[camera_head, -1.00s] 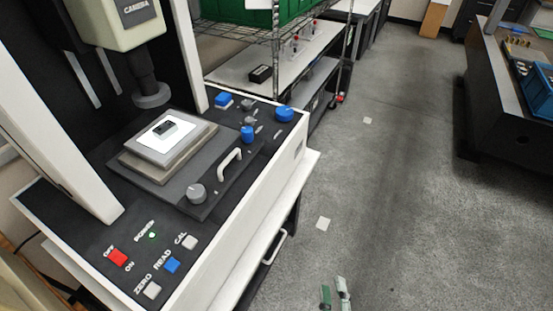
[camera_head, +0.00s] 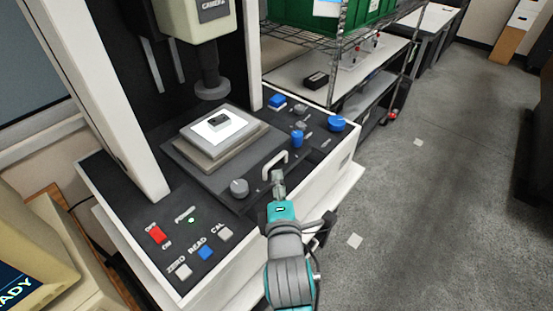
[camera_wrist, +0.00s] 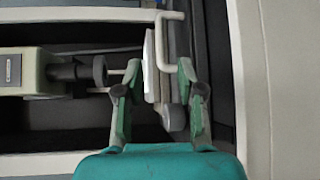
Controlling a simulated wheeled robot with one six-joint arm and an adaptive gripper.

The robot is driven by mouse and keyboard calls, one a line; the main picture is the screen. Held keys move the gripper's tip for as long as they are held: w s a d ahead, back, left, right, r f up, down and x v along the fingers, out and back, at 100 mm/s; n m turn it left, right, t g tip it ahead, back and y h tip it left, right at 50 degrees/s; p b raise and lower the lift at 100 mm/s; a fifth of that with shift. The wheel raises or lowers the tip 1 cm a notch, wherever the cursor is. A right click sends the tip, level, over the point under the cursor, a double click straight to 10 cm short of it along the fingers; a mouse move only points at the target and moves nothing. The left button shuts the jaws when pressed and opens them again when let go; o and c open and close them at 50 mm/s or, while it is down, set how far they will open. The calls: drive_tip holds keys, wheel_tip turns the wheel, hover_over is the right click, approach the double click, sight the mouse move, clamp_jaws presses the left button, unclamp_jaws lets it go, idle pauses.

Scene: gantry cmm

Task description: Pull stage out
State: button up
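The stage (camera_head: 238,172) is a dark slab on the machine's bed, with a pale handle (camera_head: 275,162) on its front edge. It bears a grey block with a lit white top (camera_head: 219,127) and a small dark part (camera_head: 218,119). My gripper (camera_head: 278,177) is at the handle, just in front of it in the head view. In the wrist view my gripper (camera_wrist: 159,70) has its fingers apart, and the handle (camera_wrist: 164,40) shows between and beyond the fingertips. I cannot tell whether they touch it.
A grey knob (camera_head: 239,188) sits left of the handle on the stage front. Buttons, including a red one (camera_head: 156,235), line the left panel; blue knobs (camera_head: 337,123) are on the right. The camera column (camera_head: 211,75) hangs above the stage.

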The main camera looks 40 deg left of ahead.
sight(276, 158)
drive_tip(key=x, duration=1)
drive_tip(key=shift+w, duration=0.1)
clamp_jaws()
